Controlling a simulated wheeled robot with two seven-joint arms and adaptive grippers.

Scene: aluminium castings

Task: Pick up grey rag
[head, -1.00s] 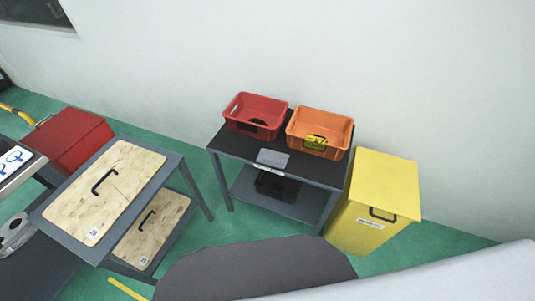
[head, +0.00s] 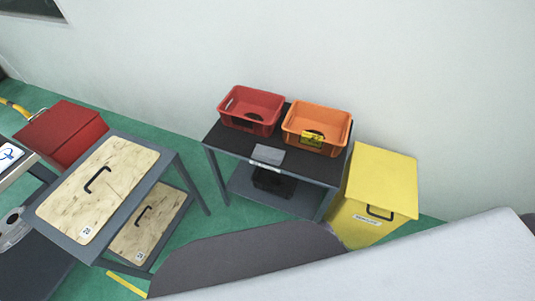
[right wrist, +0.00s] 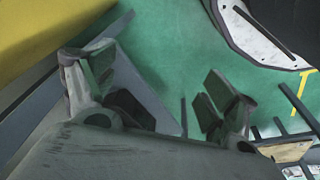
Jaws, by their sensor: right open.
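A small flat grey piece, which looks like the grey rag (head: 268,154), lies near the front edge of the dark-topped table (head: 240,141), in front of the red and orange bins. My right gripper (right wrist: 155,95) is open in the right wrist view, with nothing between its fingers and green floor beyond. The rag cannot be made out in the right wrist view. My left gripper is not in view.
A red bin (head: 252,107) and an orange bin (head: 317,128) stand on the table. A yellow bin (head: 383,185) stands to its right. A wood-topped cart (head: 98,187) and a red container (head: 65,135) are left.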

